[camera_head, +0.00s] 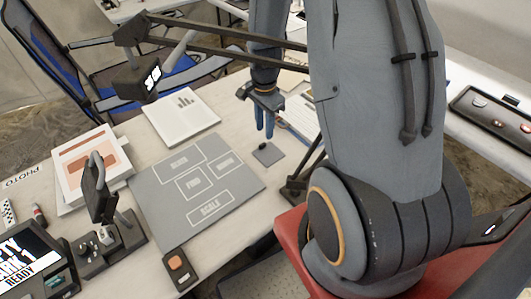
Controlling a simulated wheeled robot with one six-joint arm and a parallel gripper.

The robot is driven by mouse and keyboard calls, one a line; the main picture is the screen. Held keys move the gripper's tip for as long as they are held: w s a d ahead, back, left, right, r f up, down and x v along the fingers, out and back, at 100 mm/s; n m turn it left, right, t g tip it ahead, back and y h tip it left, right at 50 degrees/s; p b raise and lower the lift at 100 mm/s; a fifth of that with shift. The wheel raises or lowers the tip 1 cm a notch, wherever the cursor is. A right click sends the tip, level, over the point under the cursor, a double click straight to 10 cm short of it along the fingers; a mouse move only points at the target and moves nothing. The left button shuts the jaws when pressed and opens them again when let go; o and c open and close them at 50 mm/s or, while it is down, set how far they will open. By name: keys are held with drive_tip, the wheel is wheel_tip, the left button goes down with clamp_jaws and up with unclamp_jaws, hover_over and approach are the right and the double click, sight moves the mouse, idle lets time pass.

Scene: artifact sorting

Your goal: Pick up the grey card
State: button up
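A small flat grey square (269,155), which looks like the grey card, lies on the pale table just right of the large grey mat. A small dark object (263,145) is on or at its upper edge. My gripper (265,132) points down with its blue fingers just above and behind the grey square, apart from it as far as I can see. The fingers are small and close together here, so their opening is unclear. Nothing is visibly held.
The grey mat (155,185) with outlined, labelled areas fills the table's middle. A printed sheet (178,125) lies behind it. A dark stand (95,262) and a small device with an orange button (179,268) are at the front left. A dark tray (490,112) is far right.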

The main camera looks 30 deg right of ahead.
sight(262, 144)
drive_tip(key=shift+a+f+p, duration=0.25)
drive_tip(key=shift+f+p, duration=0.25)
drive_tip(key=shift+f, duration=0.65)
drive_tip(key=shift+a+f+p, duration=0.2)
drive_tip(key=shift+f+p, duration=0.25)
drive_tip(key=shift+f, duration=1.6)
drive_tip(key=shift+c, duration=0.2)
clamp_jaws()
